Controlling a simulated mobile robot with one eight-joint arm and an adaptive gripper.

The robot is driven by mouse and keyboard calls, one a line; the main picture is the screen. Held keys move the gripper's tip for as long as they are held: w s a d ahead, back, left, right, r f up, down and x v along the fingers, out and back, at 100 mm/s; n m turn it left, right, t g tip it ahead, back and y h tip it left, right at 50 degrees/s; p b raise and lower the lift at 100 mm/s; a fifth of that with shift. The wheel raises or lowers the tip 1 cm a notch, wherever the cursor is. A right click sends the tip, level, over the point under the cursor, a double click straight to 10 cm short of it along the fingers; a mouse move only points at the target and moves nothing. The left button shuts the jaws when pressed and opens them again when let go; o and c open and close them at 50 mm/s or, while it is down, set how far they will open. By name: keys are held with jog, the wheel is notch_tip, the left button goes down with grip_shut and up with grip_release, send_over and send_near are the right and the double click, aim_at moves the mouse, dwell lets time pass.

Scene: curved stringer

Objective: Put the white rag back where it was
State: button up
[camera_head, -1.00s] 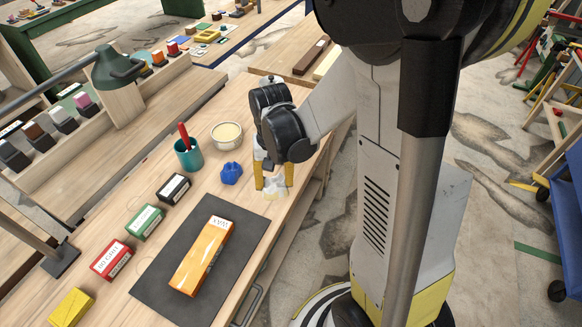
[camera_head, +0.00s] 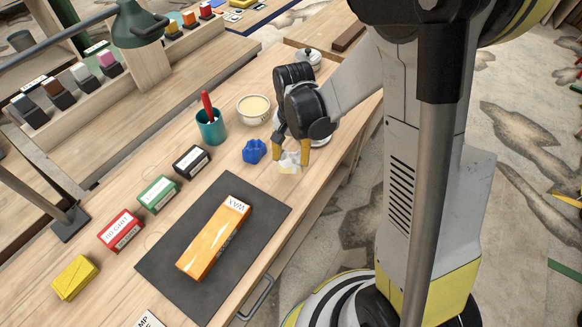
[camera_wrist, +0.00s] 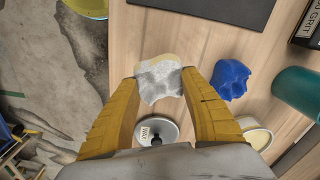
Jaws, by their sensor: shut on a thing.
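The white rag (camera_head: 289,165) is a small crumpled whitish cloth with grey patches. My gripper (camera_head: 291,159) is shut on it, with one yellow finger on each side, at the bench's right part in the head view. In the wrist view the rag (camera_wrist: 158,80) sits between the two yellow fingertips (camera_wrist: 160,85). It seems to be at or just above the bench top; I cannot tell whether it touches. A crumpled blue rag (camera_head: 254,151) lies just left of my gripper, apart from it. It also shows in the wrist view (camera_wrist: 230,79).
A teal cup (camera_head: 211,128) with a red handle and a bowl (camera_head: 254,108) stand behind the blue rag. A dark mat (camera_head: 155,264) bears an orange box (camera_head: 214,240). Several small boxes line its left side. A round lidded wax tin (camera_wrist: 169,137) is near my fingers.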

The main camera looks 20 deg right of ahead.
aim_at(291, 165)
jog(key=shift+f+b, duration=0.95)
jog(key=shift+f, duration=1.05)
jog(key=shift+f, duration=0.15)
jog(key=o, duration=1)
